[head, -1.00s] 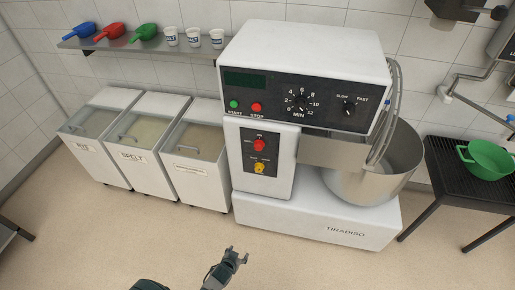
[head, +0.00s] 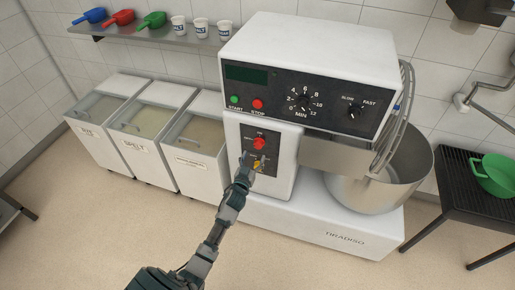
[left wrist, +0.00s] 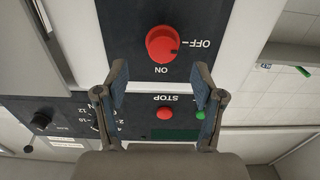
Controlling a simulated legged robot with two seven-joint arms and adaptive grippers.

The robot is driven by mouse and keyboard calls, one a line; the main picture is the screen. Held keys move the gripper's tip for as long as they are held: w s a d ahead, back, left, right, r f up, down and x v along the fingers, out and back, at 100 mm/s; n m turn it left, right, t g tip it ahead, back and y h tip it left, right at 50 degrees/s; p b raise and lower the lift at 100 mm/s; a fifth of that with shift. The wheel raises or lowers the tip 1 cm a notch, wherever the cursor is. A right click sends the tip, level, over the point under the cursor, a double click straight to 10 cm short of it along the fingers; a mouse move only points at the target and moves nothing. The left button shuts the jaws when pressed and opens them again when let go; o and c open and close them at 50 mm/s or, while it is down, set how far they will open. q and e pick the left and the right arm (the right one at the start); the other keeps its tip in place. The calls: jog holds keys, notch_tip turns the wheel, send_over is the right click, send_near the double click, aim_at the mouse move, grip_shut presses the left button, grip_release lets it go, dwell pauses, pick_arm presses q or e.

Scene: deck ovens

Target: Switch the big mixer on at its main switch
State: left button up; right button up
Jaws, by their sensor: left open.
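The big mixer (head: 310,55) stands ahead, white with a black upper panel. My right gripper is not seen.
START and STOP buttons (head: 258,104) and dials are on the upper panel. A steel bowl (head: 375,175) with a wire guard is at the mixer's right. Flour bins (head: 200,165) stand close on the left. A green colander (head: 495,175) sits on a black table.

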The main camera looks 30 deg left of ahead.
aim_at(258, 147)
pick_arm(q)
jog(key=x, duration=0.3)
jog(key=shift+w+d+r, duration=0.15)
jog(key=shift+w+d, duration=0.05)
jog(key=shift+w, duration=0.1)
jog(key=shift+w+a+f+b, duration=0.1)
jog(key=shift+w+a+b, duration=0.1)
jog(key=shift+w+a, duration=0.3)
jog(key=shift+w+a+f+b, duration=0.2)
jog(key=shift+w+a, duration=0.15)
jog(key=shift+w, duration=0.4)
jog(key=shift+w+a, duration=0.1)
jog(key=shift+a, duration=0.3)
jog(key=shift+d, duration=0.25)
jog(key=shift+c, duration=0.7)
jog(key=shift+d+r, duration=0.15)
jog(key=shift+d, duration=0.25)
jog(key=c, duration=0.8)
jog(key=shift+c, duration=1.1)
jog(key=shift+a, duration=0.1)
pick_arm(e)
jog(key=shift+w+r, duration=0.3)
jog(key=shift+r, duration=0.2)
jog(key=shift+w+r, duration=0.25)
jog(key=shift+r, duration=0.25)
